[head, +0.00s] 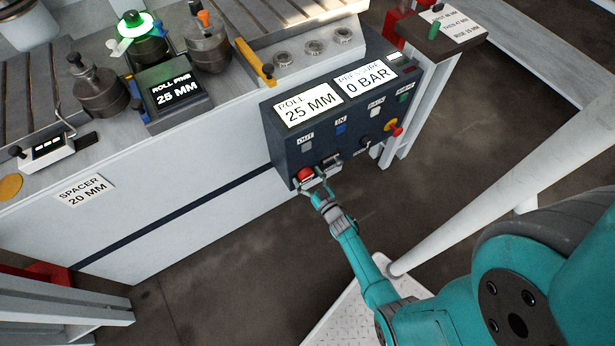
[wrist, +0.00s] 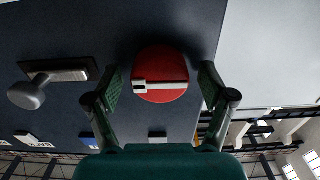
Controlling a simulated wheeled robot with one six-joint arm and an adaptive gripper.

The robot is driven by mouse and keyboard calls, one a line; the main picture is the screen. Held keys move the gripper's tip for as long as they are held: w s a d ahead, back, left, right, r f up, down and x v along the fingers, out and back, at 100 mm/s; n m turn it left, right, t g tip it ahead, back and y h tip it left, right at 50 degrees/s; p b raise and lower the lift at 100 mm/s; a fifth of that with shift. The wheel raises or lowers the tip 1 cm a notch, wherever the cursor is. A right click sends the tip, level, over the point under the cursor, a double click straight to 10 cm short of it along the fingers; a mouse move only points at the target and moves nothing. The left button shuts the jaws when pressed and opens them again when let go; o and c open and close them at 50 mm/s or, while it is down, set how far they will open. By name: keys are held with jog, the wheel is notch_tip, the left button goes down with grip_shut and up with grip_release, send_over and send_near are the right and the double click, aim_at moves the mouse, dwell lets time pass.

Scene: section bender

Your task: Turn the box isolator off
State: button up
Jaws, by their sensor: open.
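A round red knob with a pale bar across its face (wrist: 160,75) is on the dark control box (head: 283,158), at the lower left corner of its front in the head view (head: 305,174). In the wrist view the bar runs level across the picture. My gripper (wrist: 160,88) is open, with one finger on each side of the red knob and a gap showing beside each. The head view shows my gripper (head: 318,191) at the box's lower edge. A red-and-yellow knob (head: 393,127) sits at the box's right end. No label naming the isolator is readable.
A small lever with a round grey end (wrist: 28,94) stands out beside the red knob. The box carries ROLL 25 MM (head: 307,105) and PRESSURE 0 BAR (head: 366,80) displays and several buttons. A pale rail (head: 465,225) crosses at the right. Open floor lies below the box.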

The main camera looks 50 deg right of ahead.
jog(key=c, duration=1.2)
jog(key=shift+o, duration=0.2)
jog(key=shift+n, duration=0.3)
jog(key=n, duration=0.3)
jog(key=shift+n, duration=0.3)
jog(key=n, duration=0.4)
jog(key=shift+n, duration=0.3)
jog(key=n, duration=0.4)
jog(key=shift+n, duration=2.5)
